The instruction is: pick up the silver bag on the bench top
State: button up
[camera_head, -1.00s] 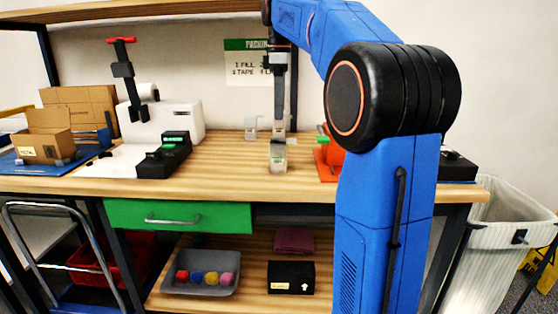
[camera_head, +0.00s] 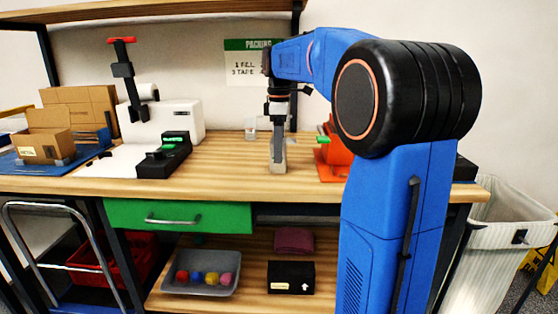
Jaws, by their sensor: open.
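The silver bag (camera_head: 278,169) stands on the wooden bench top (camera_head: 225,165), near the front edge at the middle. My gripper (camera_head: 278,154) points straight down at it from above. Its fingers are open and reach down to the bag's upper part, hiding much of it. I cannot tell whether the fingers touch the bag.
A small pale, pouch-like item (camera_head: 250,129) stands farther back, left of my gripper. An orange bin (camera_head: 333,160) is close on the right. A black device (camera_head: 165,155) and a white machine (camera_head: 180,119) stand to the left. The bench between is clear.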

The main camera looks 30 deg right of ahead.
jog(key=shift+f, duration=1.5)
jog(key=c, duration=1.1)
jog(key=shift+r, duration=0.1)
